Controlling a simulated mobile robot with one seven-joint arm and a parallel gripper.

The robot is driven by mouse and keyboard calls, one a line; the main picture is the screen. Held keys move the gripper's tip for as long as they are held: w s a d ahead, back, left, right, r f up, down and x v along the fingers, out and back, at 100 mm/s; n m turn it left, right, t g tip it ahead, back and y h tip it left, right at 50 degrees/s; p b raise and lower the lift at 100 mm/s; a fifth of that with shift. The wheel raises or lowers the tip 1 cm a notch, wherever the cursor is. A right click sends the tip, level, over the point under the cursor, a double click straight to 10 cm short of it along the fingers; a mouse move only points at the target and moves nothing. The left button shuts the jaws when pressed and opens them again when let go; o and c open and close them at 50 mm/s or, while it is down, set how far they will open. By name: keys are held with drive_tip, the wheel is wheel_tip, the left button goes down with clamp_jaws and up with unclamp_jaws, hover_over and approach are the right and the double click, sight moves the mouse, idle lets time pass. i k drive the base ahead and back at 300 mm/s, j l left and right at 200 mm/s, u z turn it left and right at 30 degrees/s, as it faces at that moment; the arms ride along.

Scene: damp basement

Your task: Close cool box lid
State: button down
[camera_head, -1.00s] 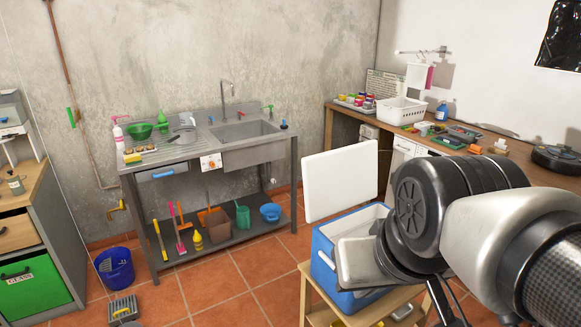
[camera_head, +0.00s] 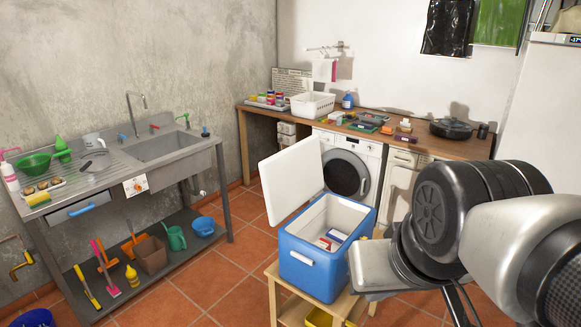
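The blue cool box (camera_head: 312,272) stands on a small wooden stand, with a white inner rim and a few small packs inside. Its white lid (camera_head: 291,178) is open, standing up and tilted on the left side of the box. My arm reaches in from the right of the picture. The pale end of my arm (camera_head: 372,268) is just right of the box in the picture. My gripper's fingertips cannot be made out, so whether it is open or shut is not shown.
The wooden stand (camera_head: 285,301) bears the box. A steel sink unit (camera_head: 170,150) is at the left. A wooden counter (camera_head: 400,137) with a washing machine (camera_head: 350,172) below runs behind. Tiled floor (camera_head: 226,272) is clear between sink and stand.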

sight(292, 177)
drive_tip(key=i+j+z, duration=0.1)
drive_tip(key=j+z, duration=1.2)
drive_tip(key=j, duration=0.2)
drive_tip(key=j+z, duration=0.8)
drive_tip(key=j, duration=1.4)
drive_tip(key=i+j+u, duration=0.1)
drive_tip(key=j, duration=0.45)
drive_tip(key=i+j, duration=0.1)
drive_tip(key=j, duration=0.45)
drive_tip(key=i+j+u, duration=0.1)
drive_tip(key=j, duration=0.45)
